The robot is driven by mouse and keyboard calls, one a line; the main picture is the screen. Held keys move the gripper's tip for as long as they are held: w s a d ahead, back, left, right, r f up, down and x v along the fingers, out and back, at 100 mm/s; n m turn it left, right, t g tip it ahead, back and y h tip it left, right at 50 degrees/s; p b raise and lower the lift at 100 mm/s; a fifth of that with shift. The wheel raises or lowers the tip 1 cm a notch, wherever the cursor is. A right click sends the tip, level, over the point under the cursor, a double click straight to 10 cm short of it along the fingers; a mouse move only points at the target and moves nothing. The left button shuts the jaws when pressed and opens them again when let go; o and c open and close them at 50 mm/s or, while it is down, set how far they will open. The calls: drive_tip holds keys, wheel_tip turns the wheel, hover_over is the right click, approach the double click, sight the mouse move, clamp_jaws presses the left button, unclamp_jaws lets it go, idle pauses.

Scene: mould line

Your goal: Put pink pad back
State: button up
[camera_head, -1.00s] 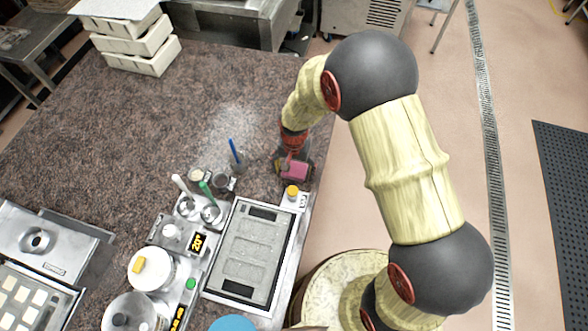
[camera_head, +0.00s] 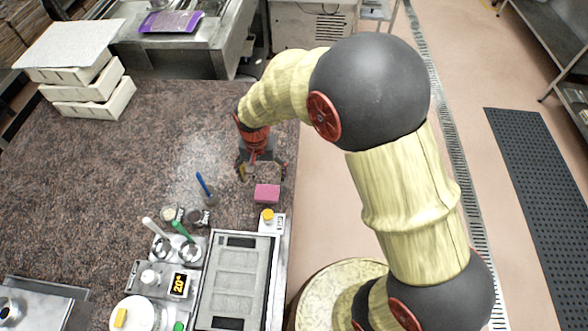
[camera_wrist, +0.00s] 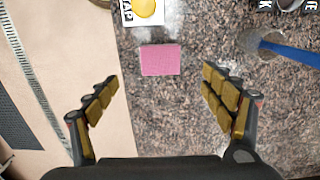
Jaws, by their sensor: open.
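The pink pad (camera_head: 267,193) lies flat on the brown speckled stone counter close to its right edge, just behind the small white device with a yellow button. In the wrist view the pink pad (camera_wrist: 160,59) lies ahead of the fingertips, between their lines. My gripper (camera_head: 262,172) is open and empty, apart from the pad and behind it. In the wrist view both padded fingers of my gripper (camera_wrist: 162,95) are spread wide with bare counter between them.
The yellow-button device (camera_head: 268,216) stands beside a framed grey tray (camera_head: 237,233). White stacked boxes (camera_head: 95,100) are at the far left. The counter's middle is clear.

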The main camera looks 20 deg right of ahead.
drive_tip(key=s+d+r+n+t, duration=0.15)
drive_tip(key=d+r, duration=0.25)
drive_tip(key=r, duration=0.4)
drive_tip(key=s+d+r+t, duration=0.1)
drive_tip(key=s+d+r, duration=0.2)
drive_tip(key=r, duration=0.6)
drive_tip(key=s+d+r+n+t, duration=0.1)
drive_tip(key=s+d+r, duration=0.2)
drive_tip(key=s+r, duration=0.2)
drive_tip(key=s+d+r+n+t, duration=0.1)
drive_tip(key=s+d+r, duration=0.3)
drive_tip(key=s, duration=0.5)
drive_tip(key=shift+s+d+r+t, duration=0.25)
drive_tip(key=shift+s+r+t, duration=0.15)
drive_tip(key=shift+r+t, duration=0.2)
drive_tip(key=shift+n, duration=0.25)
wheel_tip(320, 180, down, 12)
drive_tip(key=b, duration=1.2)
